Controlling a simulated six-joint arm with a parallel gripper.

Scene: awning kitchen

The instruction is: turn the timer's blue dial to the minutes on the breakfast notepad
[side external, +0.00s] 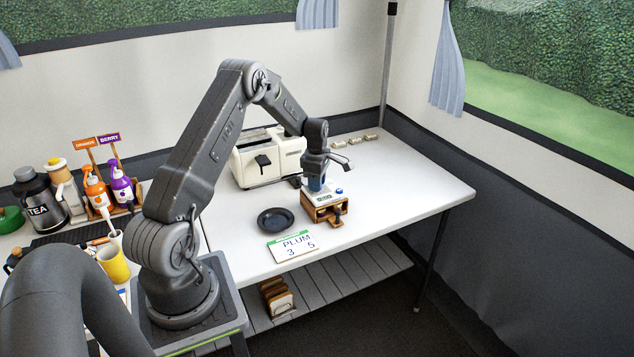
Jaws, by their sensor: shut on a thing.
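The timer (323,196) is a white-topped unit on a wooden block stand near the middle of the white table. Its blue dial (315,186) shows under my gripper (317,180), which points down and is shut on it. The dial's marking and the timer's reading are too small or hidden to tell.
A dark round plate (275,220) lies left of the timer. A white toaster (268,160) stands behind it. Orange and purple bottles (122,188), a tea canister (42,195) and a yellow mug (113,264) stand at the left. The table's right side is clear.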

